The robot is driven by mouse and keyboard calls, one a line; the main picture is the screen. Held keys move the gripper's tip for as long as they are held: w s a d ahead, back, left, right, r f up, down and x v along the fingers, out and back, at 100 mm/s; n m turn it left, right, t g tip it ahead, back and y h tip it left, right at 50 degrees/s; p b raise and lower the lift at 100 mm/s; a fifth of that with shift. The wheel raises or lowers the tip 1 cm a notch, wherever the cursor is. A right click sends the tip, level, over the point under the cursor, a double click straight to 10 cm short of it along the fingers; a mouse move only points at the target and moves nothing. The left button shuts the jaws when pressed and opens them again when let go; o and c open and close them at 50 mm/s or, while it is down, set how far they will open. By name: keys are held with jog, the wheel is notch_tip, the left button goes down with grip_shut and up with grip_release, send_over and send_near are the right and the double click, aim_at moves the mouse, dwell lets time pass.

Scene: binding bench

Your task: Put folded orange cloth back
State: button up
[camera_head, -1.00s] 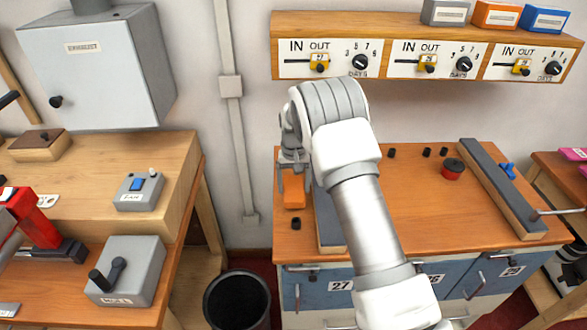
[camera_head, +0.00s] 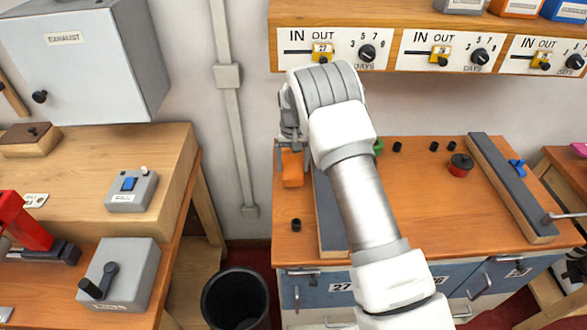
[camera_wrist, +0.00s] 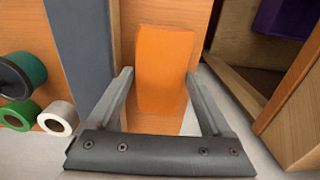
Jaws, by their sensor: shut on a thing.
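The folded orange cloth (camera_head: 292,168) is at the left end of the bench top, below my gripper (camera_head: 291,152). In the wrist view the cloth (camera_wrist: 163,60) is a flat orange block between the two grey fingers of my gripper (camera_wrist: 158,76), which is shut on it. It seems to be held above the wood near the bench's left edge; the size of the gap below it is hard to tell. My forearm hides part of the bench behind it.
A long grey-topped strip (camera_head: 328,215) lies just right of the cloth. A small black peg (camera_head: 296,224) stands in front. A red-and-black spool (camera_head: 460,165) and another long strip (camera_head: 510,185) are farther right. A black bin (camera_head: 236,300) stands on the floor at left.

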aim_at(293, 168)
notch_tip(293, 168, down, 3)
jog(key=shift+a+f+b, duration=0.1)
jog(key=shift+b, duration=0.2)
jog(key=shift+s, duration=0.15)
jog(key=shift+f, duration=0.1)
jog(key=shift+f, duration=0.15)
jog(key=o, duration=1)
